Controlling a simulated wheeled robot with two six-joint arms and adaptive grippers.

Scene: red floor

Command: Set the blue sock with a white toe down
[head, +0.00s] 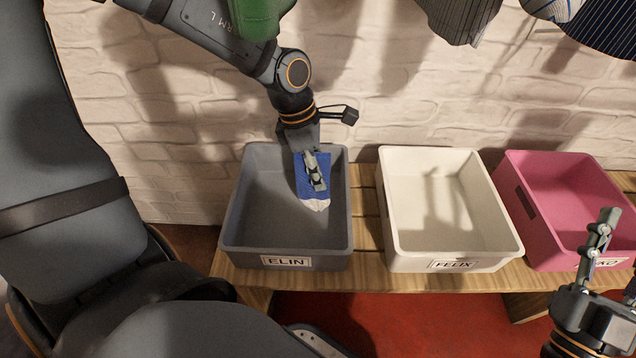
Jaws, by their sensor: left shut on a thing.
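The blue sock with a white toe (318,205) hangs from my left gripper (317,184), which is shut on its blue part. The white toe points down. The sock is over the right part of the grey bin labelled ELIN (243,240); I cannot tell whether it touches the bin's floor. My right gripper (598,228) is at the lower right, in front of the pink bin; its fingers point up and I see nothing held. I cannot tell how far apart its fingers are.
A white bin labelled FELIX (440,250) and a pink bin (530,208) stand to the right on a slatted wooden bench (366,240). Striped cloth (460,20) hangs at the top. A brick wall stands behind.

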